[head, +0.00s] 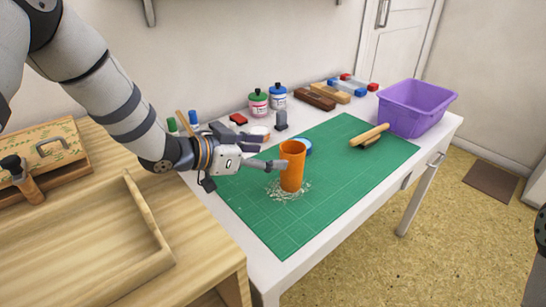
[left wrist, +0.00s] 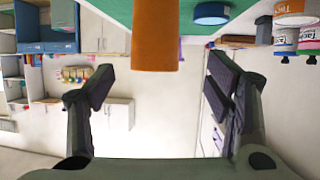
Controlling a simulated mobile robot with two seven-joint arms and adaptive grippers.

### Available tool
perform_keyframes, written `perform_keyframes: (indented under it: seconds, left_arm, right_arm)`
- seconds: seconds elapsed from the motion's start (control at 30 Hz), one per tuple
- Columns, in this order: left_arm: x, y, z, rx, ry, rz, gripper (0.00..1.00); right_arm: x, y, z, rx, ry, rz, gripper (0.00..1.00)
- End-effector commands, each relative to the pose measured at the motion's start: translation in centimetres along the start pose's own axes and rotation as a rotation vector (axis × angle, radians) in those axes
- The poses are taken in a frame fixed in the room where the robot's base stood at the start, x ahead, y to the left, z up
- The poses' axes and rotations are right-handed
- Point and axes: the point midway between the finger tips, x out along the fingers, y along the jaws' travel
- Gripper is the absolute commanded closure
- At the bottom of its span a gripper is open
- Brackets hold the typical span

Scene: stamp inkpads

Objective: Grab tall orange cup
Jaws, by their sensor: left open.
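The tall orange cup (head: 292,167) stands upright on the green cutting mat (head: 340,190). My left gripper (head: 268,152) is open and low over the mat, just left of the cup, with one finger reaching in front of the cup's near left side. In the left wrist view, which is upside down, the cup (left wrist: 155,35) lies ahead between the two spread fingers (left wrist: 160,88). I cannot tell whether any finger touches it.
White shavings (head: 288,191) lie around the cup's base. A blue round lid (head: 306,146) sits close behind it. Pink and blue ink jars (head: 268,100), wooden blocks (head: 315,98), a wooden tool (head: 370,135) and a purple basket (head: 417,112) stand farther off. The mat's front right is clear.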

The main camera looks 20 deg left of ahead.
Motion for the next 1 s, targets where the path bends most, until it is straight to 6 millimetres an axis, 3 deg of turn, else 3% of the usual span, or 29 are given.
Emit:
perform_keyframes:
  seconds: [0.17,0.5,0.77,1.0]
  left_arm:
    - [1.0,0.1,0.2,0.0,-0.002,0.002,0.28]
    - [7.0,0.8,0.5,-0.001,-0.004,0.002,0.28]
    - [7.5,0.8,0.1,0.0,0.0,0.0,0.28]
    - [7.5,0.8,0.1,0.0,0.0,0.0,0.76]
  right_arm:
    - [0.3,0.1,0.2,0.001,-0.01,0.001,0.6]
    - [1.4,0.1,1.0,0.001,-0.045,0.003,0.6]
    - [1.4,0.1,1.0,0.001,-0.045,0.002,0.6]
    - [1.4,0.1,1.0,0.001,-0.044,0.002,0.6]
